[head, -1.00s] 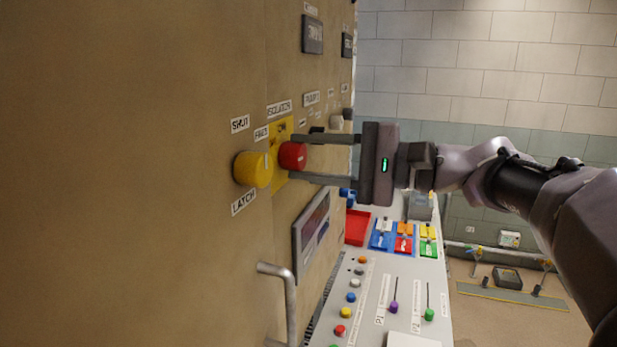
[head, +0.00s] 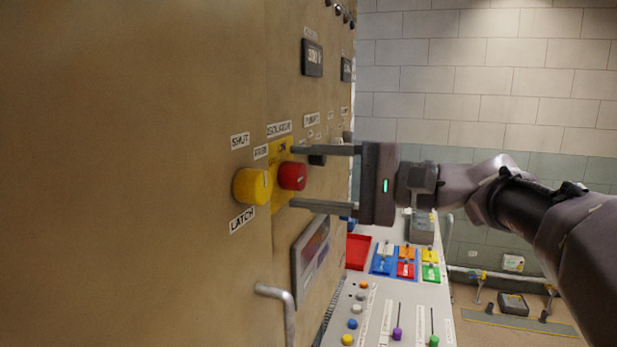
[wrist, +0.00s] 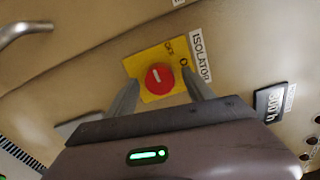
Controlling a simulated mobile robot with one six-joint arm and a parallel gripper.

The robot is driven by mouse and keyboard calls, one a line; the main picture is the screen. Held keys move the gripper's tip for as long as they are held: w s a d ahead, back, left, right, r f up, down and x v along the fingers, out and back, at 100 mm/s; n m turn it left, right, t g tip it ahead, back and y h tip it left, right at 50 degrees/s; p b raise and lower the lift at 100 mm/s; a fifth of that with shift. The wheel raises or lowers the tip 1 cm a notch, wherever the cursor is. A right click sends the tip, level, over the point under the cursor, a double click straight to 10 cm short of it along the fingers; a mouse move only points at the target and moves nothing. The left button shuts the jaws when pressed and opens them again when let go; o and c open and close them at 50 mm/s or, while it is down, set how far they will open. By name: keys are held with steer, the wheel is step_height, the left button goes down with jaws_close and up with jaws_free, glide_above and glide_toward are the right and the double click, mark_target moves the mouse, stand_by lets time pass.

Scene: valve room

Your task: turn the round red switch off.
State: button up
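The round red switch (head: 292,177) sits on a yellow plate (head: 283,150) labelled ISOLATOR on the tan panel. In the wrist view the red switch (wrist: 159,78) shows a short white mark, with OFF and another marking on the yellow plate (wrist: 137,66) around it. My gripper (head: 293,177) is open, with one finger above and one below the switch in the head view. In the wrist view the fingers of my gripper (wrist: 157,92) stand either side of the switch, with visible gaps. The fingertips are close to the panel.
A yellow knob (head: 251,186) marked SHUT and LATCH is left of the switch. A metal handle (head: 279,306) and a framed screen (head: 311,259) are below. A console (head: 375,300) with coloured knobs and levers stands lower right. Digital displays (head: 312,57) are above.

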steer(key=p+v, duration=0.1)
steer(key=v, duration=1.6)
steer(key=shift+s+d+r, duration=0.1)
steer(key=shift+d, duration=0.05)
